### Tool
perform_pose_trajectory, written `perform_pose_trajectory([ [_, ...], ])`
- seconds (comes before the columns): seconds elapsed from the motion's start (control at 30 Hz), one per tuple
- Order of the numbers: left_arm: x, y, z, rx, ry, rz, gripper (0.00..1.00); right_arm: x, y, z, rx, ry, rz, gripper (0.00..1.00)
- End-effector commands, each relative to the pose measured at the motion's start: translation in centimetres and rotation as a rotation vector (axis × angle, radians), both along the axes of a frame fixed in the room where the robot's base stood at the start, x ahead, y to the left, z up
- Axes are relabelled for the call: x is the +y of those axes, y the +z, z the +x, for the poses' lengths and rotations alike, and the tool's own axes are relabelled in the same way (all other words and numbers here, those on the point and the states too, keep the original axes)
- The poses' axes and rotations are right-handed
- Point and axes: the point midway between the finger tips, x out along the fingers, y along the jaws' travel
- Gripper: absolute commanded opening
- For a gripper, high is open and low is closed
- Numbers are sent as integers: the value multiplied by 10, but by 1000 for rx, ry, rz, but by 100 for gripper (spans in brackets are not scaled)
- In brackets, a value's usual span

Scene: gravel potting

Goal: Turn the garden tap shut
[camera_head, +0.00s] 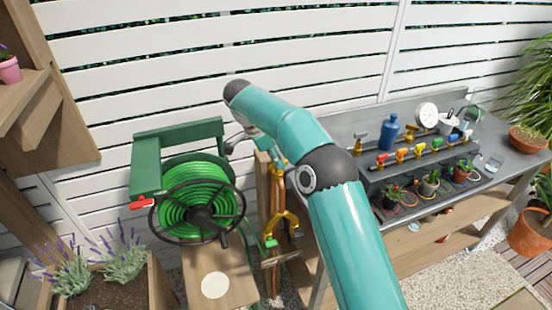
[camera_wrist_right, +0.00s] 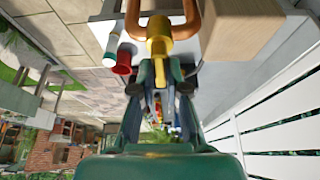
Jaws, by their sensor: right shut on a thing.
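The brass garden tap (camera_wrist_right: 158,32) shows in the wrist view, joined to a bent copper pipe (camera_wrist_right: 190,18). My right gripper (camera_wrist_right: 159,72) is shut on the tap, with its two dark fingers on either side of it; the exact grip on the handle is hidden. In the head view, my teal right arm reaches over to the wooden post (camera_head: 263,185) with the copper pipe, and largely hides the gripper and tap. A yellow brass fitting (camera_head: 287,220) is lower on the post. My left gripper is in neither view.
A green hose reel (camera_head: 198,205) stands just left of the post. A grey workbench (camera_head: 490,180) with small plants, a blue bottle (camera_head: 388,132) and a dial (camera_head: 427,115) stands right of my arm. A white slatted fence (camera_head: 200,50) closes off the back. A lavender planter (camera_head: 115,292) is at lower left.

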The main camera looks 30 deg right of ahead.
Motion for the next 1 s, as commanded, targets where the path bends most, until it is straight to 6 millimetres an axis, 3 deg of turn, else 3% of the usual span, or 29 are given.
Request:
perform_pose_trajectory([
  [0.13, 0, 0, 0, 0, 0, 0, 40, 3, 1, 2, -11, 3, 4, 0],
  [0.17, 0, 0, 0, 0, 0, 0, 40, 3, 1, 2, -11, 3, 4, 17],
  [0.3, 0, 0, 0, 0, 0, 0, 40, 2, 1, 2, -8, 3, 3, 39],
  [0.67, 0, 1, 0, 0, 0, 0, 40, 1, 2, 1, -5, 2, 1, 39],
  [1.0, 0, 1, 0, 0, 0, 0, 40, 15, 35, 6, -7, 2, 1, 39],
])
